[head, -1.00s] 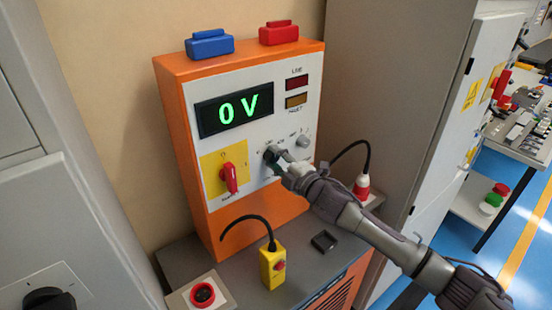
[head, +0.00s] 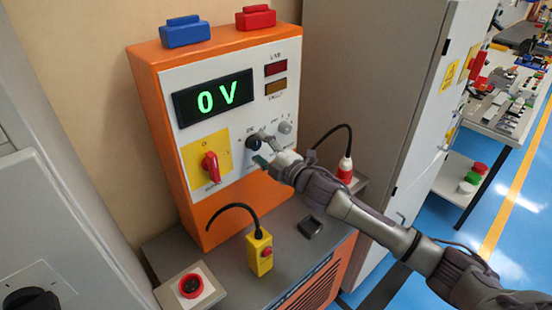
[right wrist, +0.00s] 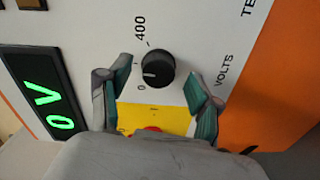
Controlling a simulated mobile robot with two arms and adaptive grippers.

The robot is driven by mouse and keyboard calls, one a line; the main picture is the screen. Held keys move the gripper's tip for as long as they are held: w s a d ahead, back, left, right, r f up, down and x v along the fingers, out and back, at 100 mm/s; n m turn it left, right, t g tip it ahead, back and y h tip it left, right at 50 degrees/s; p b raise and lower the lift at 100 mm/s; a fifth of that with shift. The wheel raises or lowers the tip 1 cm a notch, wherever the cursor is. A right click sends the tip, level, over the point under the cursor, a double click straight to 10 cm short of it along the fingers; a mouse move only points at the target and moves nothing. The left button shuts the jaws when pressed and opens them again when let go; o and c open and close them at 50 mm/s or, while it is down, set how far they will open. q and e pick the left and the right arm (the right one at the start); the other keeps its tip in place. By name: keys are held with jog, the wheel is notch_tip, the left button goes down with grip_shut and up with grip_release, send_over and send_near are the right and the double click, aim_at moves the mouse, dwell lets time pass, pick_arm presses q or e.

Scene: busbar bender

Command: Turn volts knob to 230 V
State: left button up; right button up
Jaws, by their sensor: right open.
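The black volts knob (head: 254,143) is on the white front panel of the orange cabinet, below the display. In the right wrist view the knob (right wrist: 158,68) has a white pointer mark directed toward the 0 end of its scale; "400" is at the other end. The green display (head: 213,98) reads 0 V. My right gripper (head: 264,149) is open at the panel, just right of the knob in the head view. In the right wrist view its two teal-padded fingers (right wrist: 158,75) stand apart on either side of the knob, with gaps. My left gripper is not in view.
A red rotary switch (head: 210,166) on a yellow plate is left of the knob. A grey knob (head: 285,128) is close on its right. A grey cabinet (head: 370,110) stands to the right.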

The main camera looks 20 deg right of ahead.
jog(key=v, duration=1)
jog(key=shift+s, duration=0.25)
jog(key=shift+d, duration=0.1)
